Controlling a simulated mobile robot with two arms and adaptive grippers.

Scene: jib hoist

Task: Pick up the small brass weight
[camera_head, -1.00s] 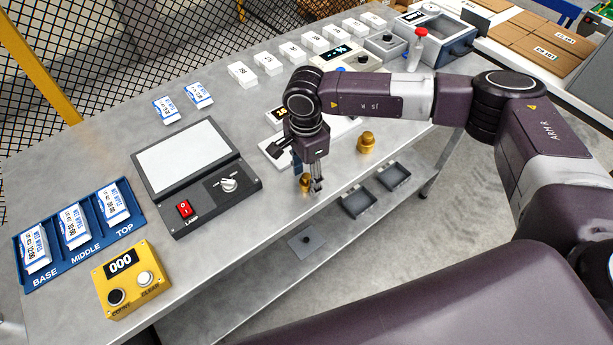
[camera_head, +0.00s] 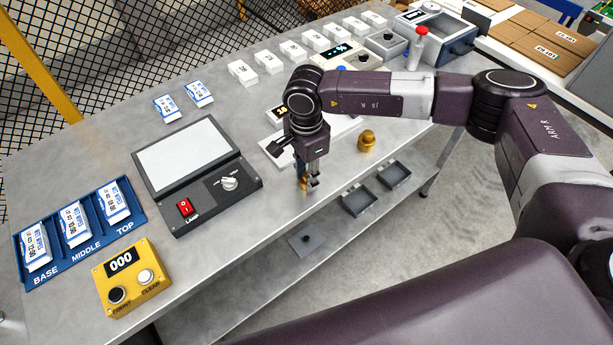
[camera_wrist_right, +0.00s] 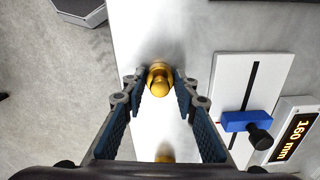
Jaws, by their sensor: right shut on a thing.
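The small brass weight (camera_wrist_right: 159,80) sits between the fingertips of my right gripper (camera_head: 309,187) near the table's front edge. The fingers are shut on it; its knob shows in the right wrist view. In the head view the fingers mostly cover it. I cannot tell whether its base touches the table. A larger brass weight (camera_head: 366,141) stands upright on the table to the right of the gripper, apart from it. Part of it also shows at the bottom of the right wrist view (camera_wrist_right: 165,153). My left gripper is not in view.
A slide gauge with a 160 mm display (camera_wrist_right: 298,138) lies close behind the gripper. A lamp panel (camera_head: 195,172) and a yellow counter (camera_head: 131,278) are to the left. Trays (camera_head: 359,201) sit below the front edge. The table between panel and gripper is clear.

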